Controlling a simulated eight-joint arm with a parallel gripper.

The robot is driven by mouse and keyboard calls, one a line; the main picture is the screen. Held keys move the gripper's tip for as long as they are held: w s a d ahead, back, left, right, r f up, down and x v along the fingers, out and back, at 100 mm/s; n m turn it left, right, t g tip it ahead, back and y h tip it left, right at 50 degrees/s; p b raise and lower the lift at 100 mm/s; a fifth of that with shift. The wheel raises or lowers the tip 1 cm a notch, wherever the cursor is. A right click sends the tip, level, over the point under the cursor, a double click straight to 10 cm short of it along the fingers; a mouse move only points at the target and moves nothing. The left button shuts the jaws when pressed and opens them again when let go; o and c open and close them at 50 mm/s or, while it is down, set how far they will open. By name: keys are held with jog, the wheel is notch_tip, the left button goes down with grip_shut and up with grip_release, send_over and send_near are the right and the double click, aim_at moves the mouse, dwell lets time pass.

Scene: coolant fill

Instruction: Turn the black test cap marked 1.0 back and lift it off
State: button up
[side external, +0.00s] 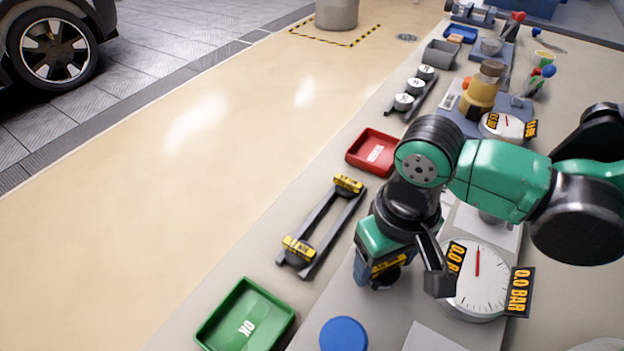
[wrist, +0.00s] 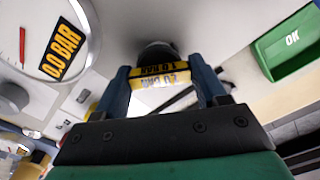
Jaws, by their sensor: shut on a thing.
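My gripper (side external: 385,268) points down beside the gauge in the side external view. In the wrist view its two blue fingers (wrist: 163,82) are shut on the sides of a black cap (wrist: 158,50) with a yellow label band (wrist: 160,74). The band's print is upside down and only partly legible. In the side external view the same yellow label (side external: 390,262) shows between the fingers, and the wrist hides much of the cap. What lies under the cap is hidden, so I cannot tell whether it is seated or free.
A gauge (side external: 477,285) marked 0.0 BAR stands close on the right. A dark rack (side external: 322,222) with two yellow-labelled caps lies left. A green OK tray (side external: 245,318), a red tray (side external: 372,152) and a blue disc (side external: 343,334) are around it.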

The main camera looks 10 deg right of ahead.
jog(key=shift+n, duration=1.6)
jog(key=n, duration=0.2)
jog(key=shift+n, duration=0.4)
jog(key=shift+r, duration=0.4)
jog(key=shift+r, duration=2.1)
jog(key=shift+a, duration=0.1)
